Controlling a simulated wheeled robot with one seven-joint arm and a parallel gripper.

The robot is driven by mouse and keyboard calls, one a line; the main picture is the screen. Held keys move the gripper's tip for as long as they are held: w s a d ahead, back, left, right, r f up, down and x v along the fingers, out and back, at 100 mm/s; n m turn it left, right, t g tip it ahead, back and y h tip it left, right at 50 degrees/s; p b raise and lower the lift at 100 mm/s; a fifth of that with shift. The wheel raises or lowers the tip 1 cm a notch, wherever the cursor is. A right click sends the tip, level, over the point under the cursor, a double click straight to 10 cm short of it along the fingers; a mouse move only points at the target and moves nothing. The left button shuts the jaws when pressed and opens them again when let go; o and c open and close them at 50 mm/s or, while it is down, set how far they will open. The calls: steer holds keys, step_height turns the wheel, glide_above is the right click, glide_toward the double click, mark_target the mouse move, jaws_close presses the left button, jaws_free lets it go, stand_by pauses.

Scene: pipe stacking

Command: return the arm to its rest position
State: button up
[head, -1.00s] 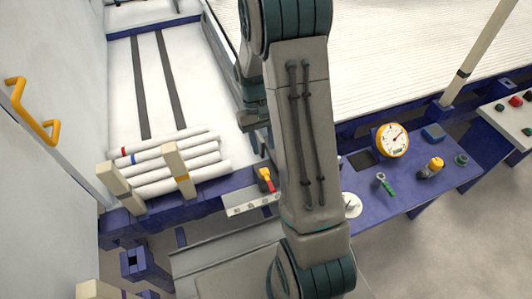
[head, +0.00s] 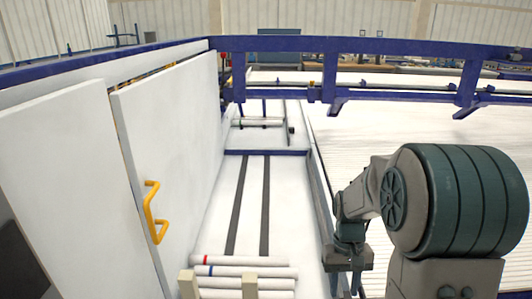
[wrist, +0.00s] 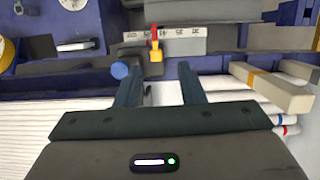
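My arm (head: 440,205) fills the lower right of the head view, bent at a large dark green joint. My gripper (wrist: 157,70) shows in the wrist view with its two dark fingers apart and nothing between them. In the head view the hand (head: 348,256) hangs pointing down, and its fingertips are hard to make out. White pipes (head: 240,271), some with red or blue bands, lie stacked between cream posts (head: 249,287) at the bottom. In the wrist view the pipes (wrist: 232,86) lie to the right of my fingers, apart from them.
A red and yellow tool (wrist: 155,45) lies beyond my fingertips, near a pale marked strip (wrist: 185,33). A blue round object (wrist: 120,70) is by the left finger. A white door with a yellow handle (head: 154,212) stands left. A blue rail (head: 390,47) crosses the back.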

steer(key=s+a+r+t+p, duration=0.2)
steer(key=s+r+p, duration=0.2)
steer(key=r, duration=0.6)
steer(key=s+a+r+t+p, duration=0.2)
steer(key=s+r+p, duration=0.3)
steer(key=s+r, duration=0.3)
step_height(320, 180, up, 3)
steer(key=shift+a+f+t+p, duration=0.1)
steer(key=shift+a+t+p, duration=0.25)
steer(key=shift+t, duration=0.45)
steer(key=shift+o, duration=0.2)
